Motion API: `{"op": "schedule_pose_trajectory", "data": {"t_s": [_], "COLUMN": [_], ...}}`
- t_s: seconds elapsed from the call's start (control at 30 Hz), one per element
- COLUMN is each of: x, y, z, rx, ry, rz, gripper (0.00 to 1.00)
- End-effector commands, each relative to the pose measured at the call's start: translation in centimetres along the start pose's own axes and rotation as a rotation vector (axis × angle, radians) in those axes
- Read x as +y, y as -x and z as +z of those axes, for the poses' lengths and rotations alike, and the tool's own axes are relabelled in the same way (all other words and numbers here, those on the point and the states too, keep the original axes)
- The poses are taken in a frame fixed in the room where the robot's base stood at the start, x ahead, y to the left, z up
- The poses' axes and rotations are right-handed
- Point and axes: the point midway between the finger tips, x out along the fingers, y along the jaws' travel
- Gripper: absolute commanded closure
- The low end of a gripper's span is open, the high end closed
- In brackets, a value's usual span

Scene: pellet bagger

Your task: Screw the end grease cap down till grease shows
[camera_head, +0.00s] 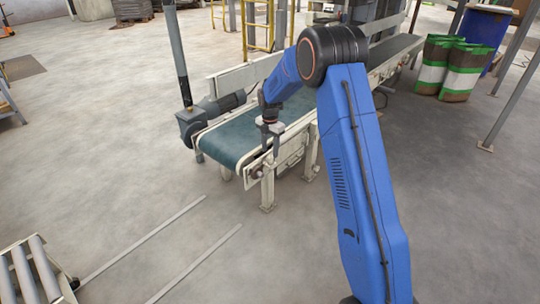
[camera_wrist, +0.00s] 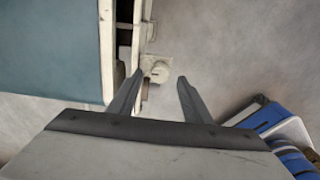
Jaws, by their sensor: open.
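In the wrist view my gripper (camera_wrist: 157,84) is open, with its two dark fingers apart and nothing held between them. Past the fingertips is a small round cream part (camera_wrist: 160,72) beside the conveyor frame. I cannot tell whether it is the end grease cap or part of a leg's foot. A small reddish-brown piece (camera_wrist: 146,92) shows close to the left finger; what it is stays unclear. No grease can be made out. In the head view my gripper (camera_head: 275,148) points down at the near end of the conveyor (camera_head: 240,137), by its right-hand frame corner.
The teal belt (camera_wrist: 50,50) and pale side rail (camera_wrist: 106,45) lie left of my fingers. A motor (camera_head: 222,104) sits across the belt. A roller stand (camera_head: 35,270) is at lower left, green-and-white sacks (camera_head: 463,72) at upper right.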

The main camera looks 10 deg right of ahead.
Motion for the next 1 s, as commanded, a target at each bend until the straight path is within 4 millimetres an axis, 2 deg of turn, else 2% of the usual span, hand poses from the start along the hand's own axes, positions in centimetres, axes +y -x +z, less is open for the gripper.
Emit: {"op": "schedule_pose_trajectory", "data": {"t_s": [0.1, 0.23, 0.63, 0.67, 0.8, 0.83, 1.0], "x": [-0.1, 0.0, 0.0, 0.0, 0.0, 0.0, 0.0], "y": [-1.8, -2.8, -3.5, -3.5, -3.5, -3.5, -3.4], "z": [0.0, 0.0, 0.0, 0.0, 0.0, 0.0, 0.0], "rx": [0.002, 0.0, 0.0, 0.0, 0.0, 0.0, 0.0], "ry": [0.0, 0.0, 0.0, 0.0, 0.0, 0.0, -0.004], "rz": [-0.003, -0.001, 0.0, 0.0, 0.0, 0.0, 0.0], "gripper": [0.55, 0.55, 0.55, 0.6, 0.94, 0.97, 0.97]}}
